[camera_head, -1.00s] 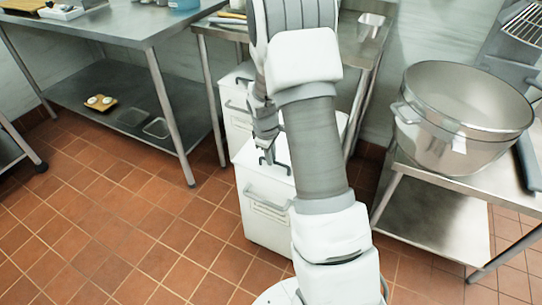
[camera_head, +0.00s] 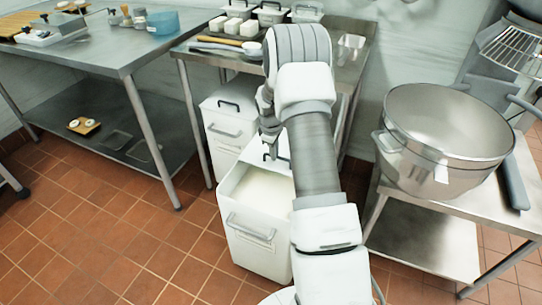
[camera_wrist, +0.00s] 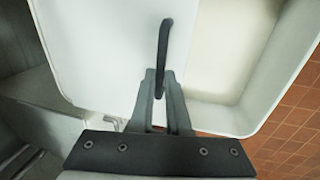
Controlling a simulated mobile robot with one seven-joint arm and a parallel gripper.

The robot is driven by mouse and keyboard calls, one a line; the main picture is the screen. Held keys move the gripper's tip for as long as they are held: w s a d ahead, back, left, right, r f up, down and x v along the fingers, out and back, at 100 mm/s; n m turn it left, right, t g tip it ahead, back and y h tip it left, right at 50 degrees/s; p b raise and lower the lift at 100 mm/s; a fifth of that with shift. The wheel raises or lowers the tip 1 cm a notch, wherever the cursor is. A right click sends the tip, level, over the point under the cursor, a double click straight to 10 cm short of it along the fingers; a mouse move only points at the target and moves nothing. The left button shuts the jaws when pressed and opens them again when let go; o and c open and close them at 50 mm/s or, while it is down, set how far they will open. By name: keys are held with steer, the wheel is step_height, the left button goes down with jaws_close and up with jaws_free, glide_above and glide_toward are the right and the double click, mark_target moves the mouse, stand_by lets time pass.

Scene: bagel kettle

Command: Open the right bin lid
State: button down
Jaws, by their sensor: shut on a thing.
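The right bin (camera_head: 252,240) is a white box with a front handle, standing on the floor partly behind my arm. Its top is largely uncovered and pale contents (camera_head: 262,186) show inside. In the wrist view the white lid (camera_wrist: 100,45) lies to the left of the pale bin opening (camera_wrist: 225,60). My gripper (camera_wrist: 160,88) is shut on the dark lid handle (camera_wrist: 164,45). In the head view my gripper (camera_head: 270,148) is at the back of the bin, and the lid there is mostly hidden by my arm.
A second white bin (camera_head: 226,130), lid on, stands behind left under a steel table (camera_head: 190,52). Another steel table (camera_head: 110,55) is at left. Tiled floor in front is clear.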

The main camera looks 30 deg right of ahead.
steer(key=shift+w+d, duration=0.7)
steer(key=shift+d, duration=0.15)
steer(key=c, duration=0.9)
jaws_free()
steer(key=a+r+p, duration=0.1)
steer(key=r, duration=0.4)
steer(key=s+a+r+p, duration=0.1)
steer(key=r+p, duration=0.1)
steer(key=r, duration=0.4)
steer(key=s+r+p, duration=0.1)
steer(key=r, duration=0.5)
steer(key=shift+s+a, duration=0.1)
steer(key=shift+a, duration=0.3)
